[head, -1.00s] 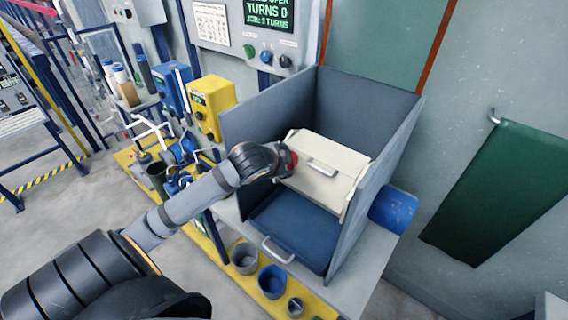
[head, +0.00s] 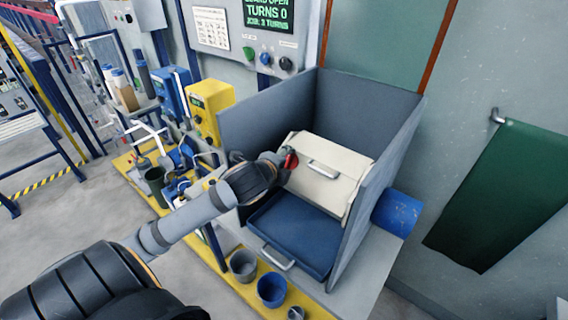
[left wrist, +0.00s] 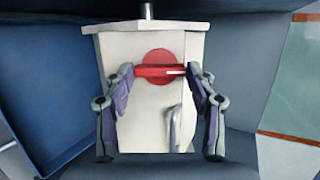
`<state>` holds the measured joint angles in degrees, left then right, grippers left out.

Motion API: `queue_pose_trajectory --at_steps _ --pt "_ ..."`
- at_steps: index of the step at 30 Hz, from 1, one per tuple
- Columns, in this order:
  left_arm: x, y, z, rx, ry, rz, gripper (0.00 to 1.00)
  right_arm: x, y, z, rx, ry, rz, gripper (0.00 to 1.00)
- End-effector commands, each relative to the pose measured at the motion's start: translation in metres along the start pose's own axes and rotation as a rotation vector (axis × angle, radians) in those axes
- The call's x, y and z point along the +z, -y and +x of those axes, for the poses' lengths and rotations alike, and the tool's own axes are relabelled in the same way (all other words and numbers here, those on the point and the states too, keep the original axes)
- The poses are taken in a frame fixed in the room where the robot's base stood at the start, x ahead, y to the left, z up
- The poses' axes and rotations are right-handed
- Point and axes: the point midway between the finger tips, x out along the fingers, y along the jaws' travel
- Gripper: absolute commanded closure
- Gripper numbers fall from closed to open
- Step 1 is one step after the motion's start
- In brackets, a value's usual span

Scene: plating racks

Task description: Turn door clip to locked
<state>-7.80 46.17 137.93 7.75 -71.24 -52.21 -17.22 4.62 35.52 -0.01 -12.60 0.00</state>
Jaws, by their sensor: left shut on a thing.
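The door clip (left wrist: 158,70) is a red bar on a red round disc, on the end face of a cream box (left wrist: 137,110). In the left wrist view the bar lies level across the picture, with a white mark at its right end. My left gripper (left wrist: 160,74) has one finger at each end of the bar and is shut on it. In the head view the cream box (head: 325,173) sits in a grey open enclosure, and my left gripper (head: 284,163) is at its left end, partly hiding the red clip. My right gripper is not in view.
Grey enclosure walls (head: 358,108) stand behind and beside the box. A blue tray (head: 300,235) with a handle lies in front of it. A yellow control box (head: 208,103) stands to the left. A display above reads "TURNS 0". Cups (head: 272,284) stand on the yellow ledge.

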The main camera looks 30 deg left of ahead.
Motion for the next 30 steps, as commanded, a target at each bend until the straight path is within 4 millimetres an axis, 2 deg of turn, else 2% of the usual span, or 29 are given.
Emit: queue_pose_trajectory --at_steps 15,16,20,21,30 --pt "-0.0002 -0.0012 0.0003 -0.002 -0.001 0.018 0.75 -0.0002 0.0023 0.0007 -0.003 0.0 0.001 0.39" --pt "-0.0002 -0.0012 0.0003 -0.001 -0.001 0.018 0.41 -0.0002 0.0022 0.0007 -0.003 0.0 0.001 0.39" --pt "-0.0002 -0.001 0.0003 -0.002 -0.001 0.017 0.23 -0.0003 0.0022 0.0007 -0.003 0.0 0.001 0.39" --pt "-0.0001 -0.0009 0.0003 -0.002 -0.001 0.017 0.21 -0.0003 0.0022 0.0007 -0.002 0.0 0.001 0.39" --pt "0.0001 0.001 -0.0005 -0.004 -0.001 0.017 0.21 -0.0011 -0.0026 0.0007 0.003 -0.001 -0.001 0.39"
